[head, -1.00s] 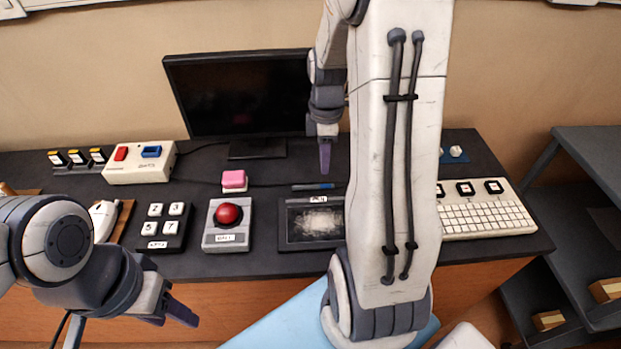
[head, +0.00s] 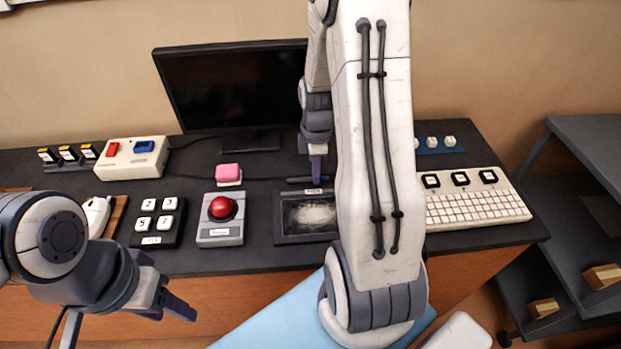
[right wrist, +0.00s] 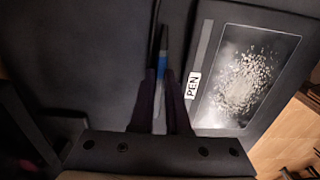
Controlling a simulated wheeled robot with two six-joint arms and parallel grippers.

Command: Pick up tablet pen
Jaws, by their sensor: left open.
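The tablet pen (right wrist: 163,62), dark with a blue part, lies at the back edge of the drawing tablet (head: 284,238). In the head view my right gripper (head: 317,172) is down at the pen, over the back of the tablet. In the right wrist view its two fingers (right wrist: 161,82) lie along both sides of the pen, very near it. Whether they press on it I cannot tell. The tablet also shows in the right wrist view (right wrist: 207,75), with a PEN label. My left gripper (head: 178,308) is open and empty, in front of the desk at the left.
A red button box (head: 221,232), a number pad (head: 157,222) and a pink block (head: 229,173) stand left of the tablet. A monitor (head: 232,90) stands behind. A keyboard (head: 475,208) is to the right, beyond my right arm.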

